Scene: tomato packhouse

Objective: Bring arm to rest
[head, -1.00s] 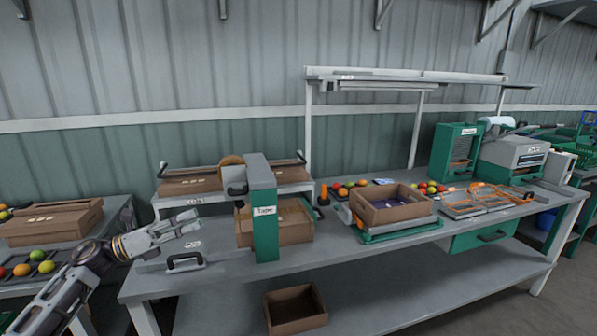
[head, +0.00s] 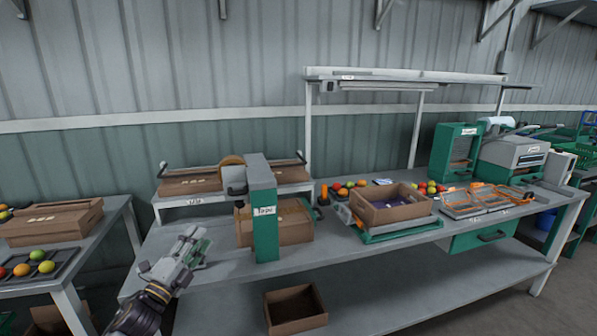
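My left gripper (head: 195,240) is in the lower left of the head view, in front of the left end of the grey workbench (head: 240,277). Its fingers point up and to the right, appear spread apart, and I see nothing held between them. It overlaps the spot of a dark bench handle, which is now mostly hidden behind it. The green tape machine (head: 265,215) stands to its right, apart from it. My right gripper is not in view.
A carton (head: 292,222) sits at the tape machine. An open box (head: 395,211) stands on a green-based scale. An empty box (head: 295,308) is on the lower shelf. A side table (head: 92,250) at left holds a carton and a tomato tray (head: 40,268).

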